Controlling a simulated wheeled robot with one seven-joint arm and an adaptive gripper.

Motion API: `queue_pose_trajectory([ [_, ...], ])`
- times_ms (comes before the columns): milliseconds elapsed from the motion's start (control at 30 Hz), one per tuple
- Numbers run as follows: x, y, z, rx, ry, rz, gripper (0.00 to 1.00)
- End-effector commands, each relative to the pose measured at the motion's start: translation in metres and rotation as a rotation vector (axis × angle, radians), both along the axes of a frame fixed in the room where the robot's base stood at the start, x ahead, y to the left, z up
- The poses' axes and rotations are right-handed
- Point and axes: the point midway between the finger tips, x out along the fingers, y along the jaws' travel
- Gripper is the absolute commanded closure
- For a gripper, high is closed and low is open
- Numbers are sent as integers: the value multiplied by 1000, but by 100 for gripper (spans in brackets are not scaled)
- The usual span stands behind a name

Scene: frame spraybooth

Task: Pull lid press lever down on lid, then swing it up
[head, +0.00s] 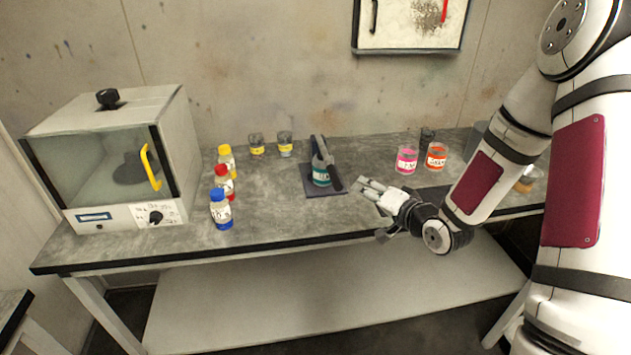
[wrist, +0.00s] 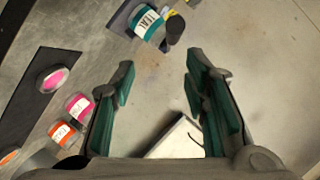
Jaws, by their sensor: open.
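The lid press (head: 318,146) stands on a dark base plate near the middle of the bench. Its dark lever reaches up and slants down to the right. A teal jar (head: 321,178) with a white label sits under the press; the jar also shows in the wrist view (wrist: 148,22) at the top, with the dark lever end (wrist: 175,28) beside it. My gripper (head: 362,186) is to the right of the press and apart from it, near the bench's front edge. In the wrist view its teal-padded fingers (wrist: 158,90) are spread with nothing between them. Whether a lid is on the jar is unclear.
A pink jar (head: 406,160) and an orange jar (head: 437,157) stand right of the press, with a dark cup (head: 427,137) behind. Blue, red and yellow-capped bottles (head: 221,210) and a glass-fronted oven (head: 112,160) are at left. Bare bench lies between bottles and press.

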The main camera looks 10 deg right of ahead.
Motion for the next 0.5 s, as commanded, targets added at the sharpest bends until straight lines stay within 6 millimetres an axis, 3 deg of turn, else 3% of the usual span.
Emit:
queue_pose_trajectory([
  [267,0,2,-2,124,-53,-12,59],
  [500,31,14,-9,122,-53,-9,59],
])
